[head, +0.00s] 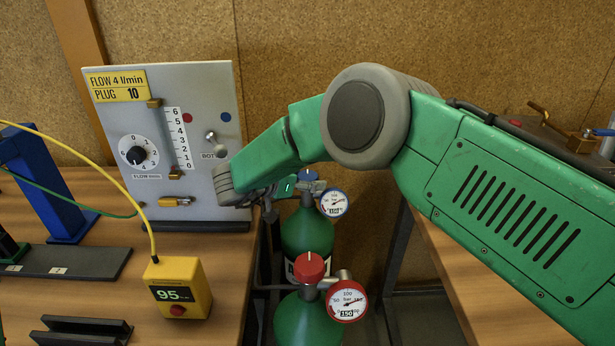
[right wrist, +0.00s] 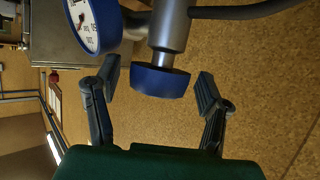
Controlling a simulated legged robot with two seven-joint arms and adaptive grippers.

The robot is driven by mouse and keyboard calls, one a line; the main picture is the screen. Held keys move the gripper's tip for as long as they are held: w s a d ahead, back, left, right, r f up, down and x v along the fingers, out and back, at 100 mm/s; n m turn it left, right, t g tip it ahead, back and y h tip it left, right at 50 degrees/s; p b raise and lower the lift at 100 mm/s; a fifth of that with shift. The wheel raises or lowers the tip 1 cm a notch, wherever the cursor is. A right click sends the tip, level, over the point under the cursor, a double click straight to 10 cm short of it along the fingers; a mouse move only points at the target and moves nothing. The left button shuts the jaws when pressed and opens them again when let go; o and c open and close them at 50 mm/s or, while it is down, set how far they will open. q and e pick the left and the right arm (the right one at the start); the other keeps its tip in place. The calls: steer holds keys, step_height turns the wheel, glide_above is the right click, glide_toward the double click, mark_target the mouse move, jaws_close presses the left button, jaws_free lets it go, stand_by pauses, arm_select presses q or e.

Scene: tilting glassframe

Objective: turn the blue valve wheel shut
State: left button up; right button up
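The blue valve wheel (head: 308,174) sits atop the rear green gas cylinder (head: 307,232), beside a blue-rimmed gauge (head: 333,204). My right gripper (head: 289,188) is at the wheel, coming in from the left side of it, and partly hidden by its own arm in the head view. In the right wrist view the blue wheel (right wrist: 160,83) lies between the two fingers of my right gripper (right wrist: 158,78). The fingers are spread, with a gap visible on each side of the wheel. The blue-rimmed gauge (right wrist: 93,24) is close to the left finger. My left gripper is not in view.
A front green cylinder (head: 306,320) has a red wheel (head: 309,268) and a red-rimmed gauge (head: 347,301). A grey flow panel (head: 205,100) stands on the left bench (head: 235,290), near a yellow box (head: 178,289). Another bench (head: 470,285) is at the right.

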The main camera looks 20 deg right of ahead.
steer(key=shift+r, duration=0.2)
steer(key=shift+s+a+r, duration=0.1)
steer(key=shift+a+r, duration=0.1)
steer(key=shift+a, duration=0.15)
steer(key=v, duration=1.1)
steer(key=shift+a+f, duration=0.2)
steer(key=shift+a, duration=0.1)
steer(key=shift+d, duration=0.15)
